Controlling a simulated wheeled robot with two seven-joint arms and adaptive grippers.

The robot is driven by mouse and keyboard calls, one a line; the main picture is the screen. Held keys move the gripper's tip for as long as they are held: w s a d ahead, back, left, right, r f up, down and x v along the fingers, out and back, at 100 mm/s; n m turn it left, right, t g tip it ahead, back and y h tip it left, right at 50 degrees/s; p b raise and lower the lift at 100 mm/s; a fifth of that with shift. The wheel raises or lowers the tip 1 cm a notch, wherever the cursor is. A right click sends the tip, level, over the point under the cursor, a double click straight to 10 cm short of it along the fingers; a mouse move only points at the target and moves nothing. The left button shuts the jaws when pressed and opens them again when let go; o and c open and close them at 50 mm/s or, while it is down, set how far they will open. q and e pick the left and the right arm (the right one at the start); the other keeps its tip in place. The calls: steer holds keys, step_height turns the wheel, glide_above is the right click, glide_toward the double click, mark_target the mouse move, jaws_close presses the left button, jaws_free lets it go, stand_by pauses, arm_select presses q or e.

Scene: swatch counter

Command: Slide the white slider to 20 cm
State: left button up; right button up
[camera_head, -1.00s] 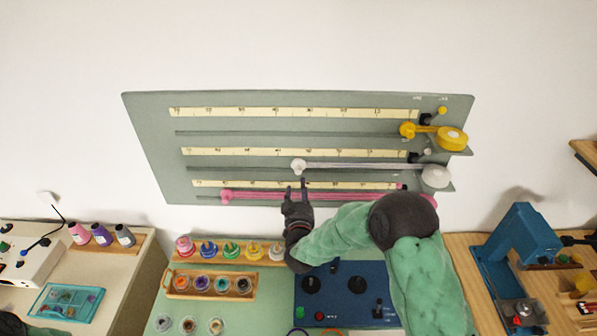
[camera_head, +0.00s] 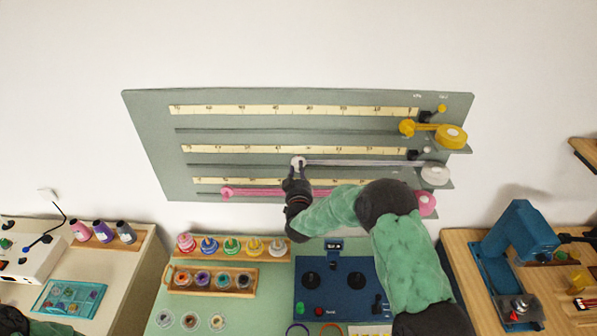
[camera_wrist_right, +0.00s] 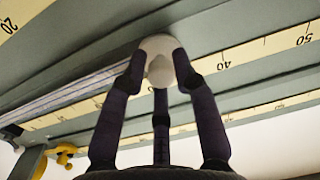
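The white slider (camera_head: 298,161) is a round knob on the middle rail of the grey-green board, near the middle of that rail. A pale tape runs from it to a white reel (camera_head: 435,174) at the right. The slider sits below the middle scale (camera_head: 330,151), roughly between its 30 and 40 marks. My right gripper (camera_head: 298,169) reaches up from below with its fingers on either side of the knob. In the right wrist view, the white knob (camera_wrist_right: 160,62) shows between the separated fingertips (camera_wrist_right: 160,75); firm contact is unclear. My left gripper is out of view.
A yellow slider (camera_head: 407,127) sits on the top rail at the right. A pink slider (camera_head: 227,192) sits on the bottom rail, left of my right gripper. A blue panel (camera_head: 343,290) and racks of small pots (camera_head: 212,281) lie below the board.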

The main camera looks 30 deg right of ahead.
jaws_close()
steer(key=b, duration=0.6)
glide_toward(337, 160)
steer(key=w, duration=0.1)
steer(key=w+d, duration=0.1)
steer(key=w, duration=0.2)
steer(key=shift+d+f, duration=0.15)
steer(key=shift+f, duration=0.15)
steer(key=shift+s+d+b, duration=0.2)
steer(key=shift+d+b, duration=0.15)
steer(key=shift+d, duration=0.05)
steer(key=o, duration=0.7)
jaws_free()
steer(key=shift+r, duration=0.15)
